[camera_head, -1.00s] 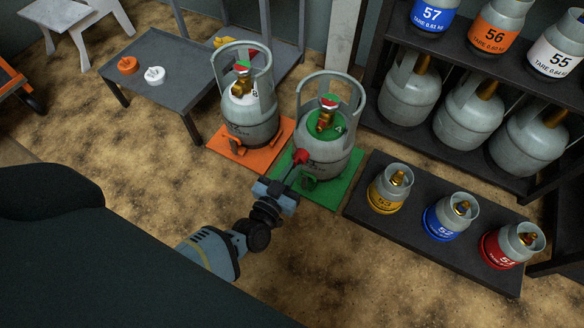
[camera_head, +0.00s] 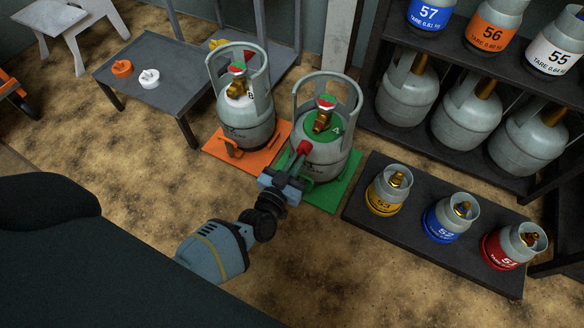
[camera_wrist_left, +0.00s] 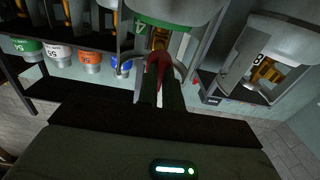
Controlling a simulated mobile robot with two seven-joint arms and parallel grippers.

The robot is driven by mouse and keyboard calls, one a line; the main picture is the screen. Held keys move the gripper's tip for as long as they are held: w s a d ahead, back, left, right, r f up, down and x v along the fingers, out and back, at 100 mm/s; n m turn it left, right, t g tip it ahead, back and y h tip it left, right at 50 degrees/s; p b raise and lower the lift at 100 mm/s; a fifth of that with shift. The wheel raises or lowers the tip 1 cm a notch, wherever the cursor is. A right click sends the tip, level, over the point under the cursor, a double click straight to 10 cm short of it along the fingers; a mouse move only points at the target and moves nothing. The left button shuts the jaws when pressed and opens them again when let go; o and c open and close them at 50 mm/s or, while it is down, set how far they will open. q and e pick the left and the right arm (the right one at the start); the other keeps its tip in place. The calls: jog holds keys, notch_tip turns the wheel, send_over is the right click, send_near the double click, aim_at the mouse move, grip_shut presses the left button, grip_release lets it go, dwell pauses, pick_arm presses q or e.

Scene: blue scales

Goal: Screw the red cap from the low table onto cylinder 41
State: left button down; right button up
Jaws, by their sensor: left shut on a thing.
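My left gripper (camera_head: 296,166) is shut on the red cap (camera_head: 303,148) and holds it at the front of the grey cylinder with a green top (camera_head: 313,165). A "4" shows on that green top; the rest of the number is hidden. Its brass valve (camera_head: 322,121) stands inside the collar, just above the cap in the picture. In the left wrist view the red cap (camera_wrist_left: 158,66) sits between the fingers, in front of the brass valve (camera_wrist_left: 160,38). I cannot tell whether they touch. The low table (camera_head: 182,85) stands at the back left. My right gripper is out of view.
An orange cap (camera_head: 122,68) and a white cap (camera_head: 149,78) lie on the low table. A second cylinder (camera_head: 246,125) stands left on an orange scale (camera_head: 215,149). A dark platform (camera_head: 400,227) with three small cylinders is at right; a full shelf stands behind.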

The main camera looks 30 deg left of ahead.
aim_at(307, 145)
pick_arm(q)
jog(key=shift+w+b, duration=0.85)
jog(key=shift+w, duration=1.2)
jog(key=shift+w, duration=0.35)
jog(key=shift+w+b, duration=0.3)
jog(key=shift+b, duration=0.15)
jog(key=shift+w, duration=0.15)
jog(key=shift+w+d, duration=0.1)
jog(key=shift+w, duration=0.25)
